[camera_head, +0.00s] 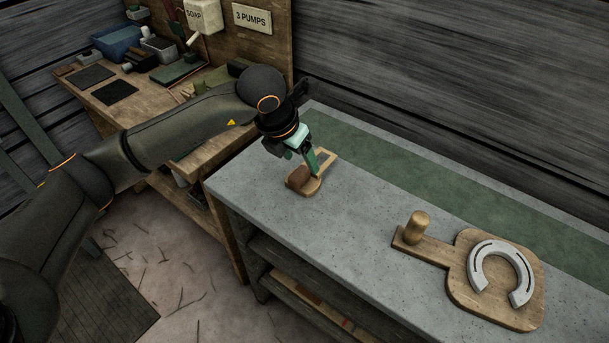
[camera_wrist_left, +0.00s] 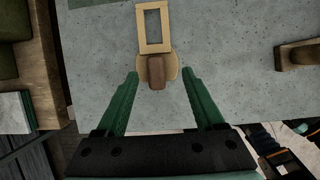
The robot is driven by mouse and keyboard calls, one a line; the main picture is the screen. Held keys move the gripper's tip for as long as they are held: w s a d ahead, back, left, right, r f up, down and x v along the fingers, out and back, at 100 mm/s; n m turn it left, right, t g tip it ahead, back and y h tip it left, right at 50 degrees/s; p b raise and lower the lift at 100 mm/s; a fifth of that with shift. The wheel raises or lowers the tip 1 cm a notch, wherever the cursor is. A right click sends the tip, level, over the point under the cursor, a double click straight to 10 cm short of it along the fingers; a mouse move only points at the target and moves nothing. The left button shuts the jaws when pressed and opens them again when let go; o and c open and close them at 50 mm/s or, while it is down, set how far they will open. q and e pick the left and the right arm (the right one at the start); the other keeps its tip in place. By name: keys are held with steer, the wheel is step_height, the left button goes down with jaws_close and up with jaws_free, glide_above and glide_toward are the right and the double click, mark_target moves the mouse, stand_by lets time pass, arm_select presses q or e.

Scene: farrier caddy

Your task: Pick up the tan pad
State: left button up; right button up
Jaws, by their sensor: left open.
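A flat tan piece (camera_wrist_left: 141,34) with a rectangular opening and a rounded end lies on the grey bench top. A brown rounded block (camera_wrist_left: 156,72) sits on its rounded end. I cannot tell for sure which of these is called the tan pad. In the head view the tan piece (camera_head: 327,161) and the brown block (camera_head: 298,177) are partly behind my left gripper (camera_head: 311,166). In the left wrist view my left gripper (camera_wrist_left: 161,77) is open, its green fingers apart on either side of the brown block, with nothing held. My right gripper is out of view.
A wooden paddle board (camera_head: 466,262) with an upright peg (camera_head: 416,227) and a grey horseshoe (camera_head: 500,272) lies at the right of the bench (camera_head: 360,225). A cluttered wooden workbench (camera_head: 140,87) stands at the back left. The bench between is clear.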

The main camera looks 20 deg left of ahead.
mark_target(303, 168)
arm_select(q)
steer(key=x, duration=0.5)
steer(key=shift+w+a+f, duration=0.25)
steer(key=shift+a+f, duration=0.1)
steer(key=shift+f, duration=0.05)
jaws_close()
stand_by(0.5)
